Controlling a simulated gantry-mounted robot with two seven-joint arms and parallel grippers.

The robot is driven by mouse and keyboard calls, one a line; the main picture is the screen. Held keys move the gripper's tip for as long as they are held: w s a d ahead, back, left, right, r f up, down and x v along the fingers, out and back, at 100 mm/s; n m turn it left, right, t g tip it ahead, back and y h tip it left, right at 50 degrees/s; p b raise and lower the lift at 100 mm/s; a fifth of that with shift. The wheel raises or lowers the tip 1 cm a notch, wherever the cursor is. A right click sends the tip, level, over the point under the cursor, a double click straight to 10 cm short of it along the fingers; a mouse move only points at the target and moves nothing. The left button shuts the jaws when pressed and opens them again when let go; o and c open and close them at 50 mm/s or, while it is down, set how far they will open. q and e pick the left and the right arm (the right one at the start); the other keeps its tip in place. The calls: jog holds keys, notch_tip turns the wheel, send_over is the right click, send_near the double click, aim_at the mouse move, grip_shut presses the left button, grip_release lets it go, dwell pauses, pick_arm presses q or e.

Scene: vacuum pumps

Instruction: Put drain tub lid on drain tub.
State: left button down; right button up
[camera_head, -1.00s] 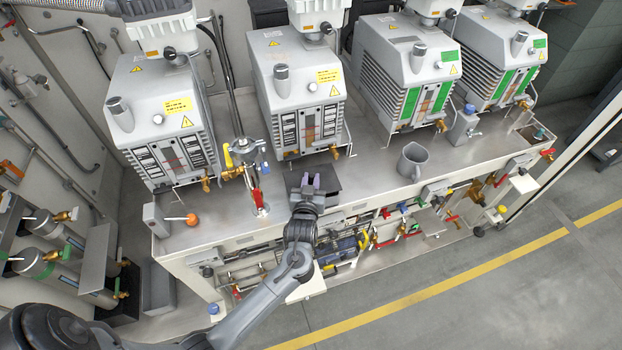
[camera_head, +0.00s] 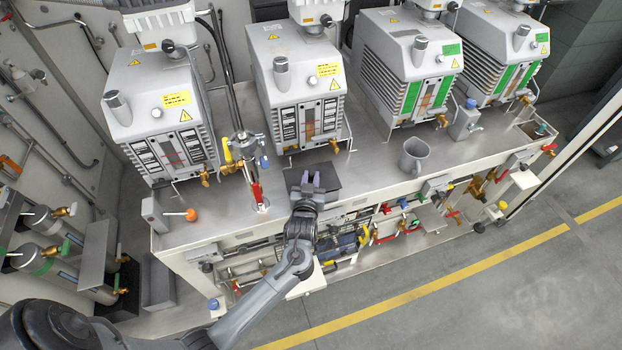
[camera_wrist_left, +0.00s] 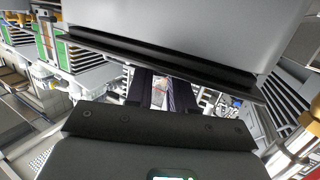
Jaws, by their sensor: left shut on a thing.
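A dark, flat square plate, which looks like the drain tub lid (camera_head: 328,177), is over the steel bench in front of the second pump from the left. My left gripper (camera_head: 311,181) is shut on it at its near side. I cannot tell whether it touches the bench. In the left wrist view, a large grey surface with a dark edge (camera_wrist_left: 180,57) lies close above the gripper fingers (camera_wrist_left: 158,95). I cannot clearly make out the drain tub. A grey box (camera_head: 160,292) stands on the floor left of the bench. My right gripper is out of view.
Several pumps stand along the bench, the second one (camera_head: 297,85) just behind the plate. A red-handled valve (camera_head: 257,192) is left of the plate; a grey jug (camera_head: 413,156) is right. Pipes and valves line the bench front. The floor (camera_head: 450,310) ahead is clear.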

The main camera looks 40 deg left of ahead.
pick_arm(q)
jog(key=shift+f, duration=0.55)
jog(key=c, duration=0.9)
grip_release()
jog(key=p+v, duration=0.2)
jog(key=v, duration=0.9)
